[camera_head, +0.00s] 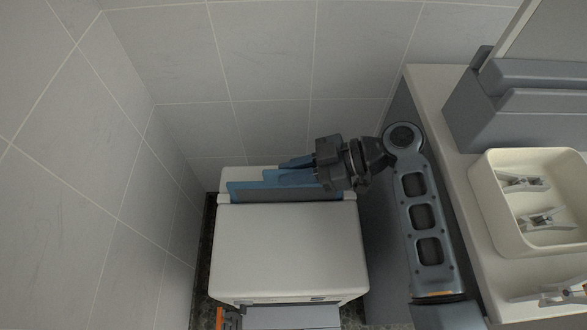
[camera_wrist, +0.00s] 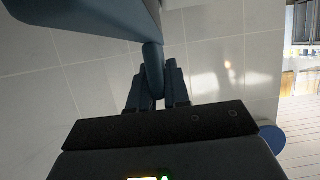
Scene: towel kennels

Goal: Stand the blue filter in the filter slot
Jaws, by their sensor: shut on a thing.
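The blue filter (camera_head: 262,193) is a long thin blue panel, upright along the back of the white machine's top (camera_head: 288,245). My gripper (camera_head: 297,164) reaches in from the right just above and behind the filter, and is shut on it. In the wrist view my gripper (camera_wrist: 156,88) has its two fingers closed around a narrow part of the filter (camera_wrist: 152,62). The filter's broad part (camera_wrist: 85,14) fills the upper left there. The filter slot is not clearly seen; the filter's lower edge is hidden, so I cannot tell whether it sits in the slot.
A tiled wall (camera_head: 270,60) stands close behind the machine and another at the left. At the right is a pale counter (camera_head: 440,110) with a cream tray (camera_head: 497,219) of metal clips and a grey box (camera_head: 500,105). The machine's top is clear in front of the filter.

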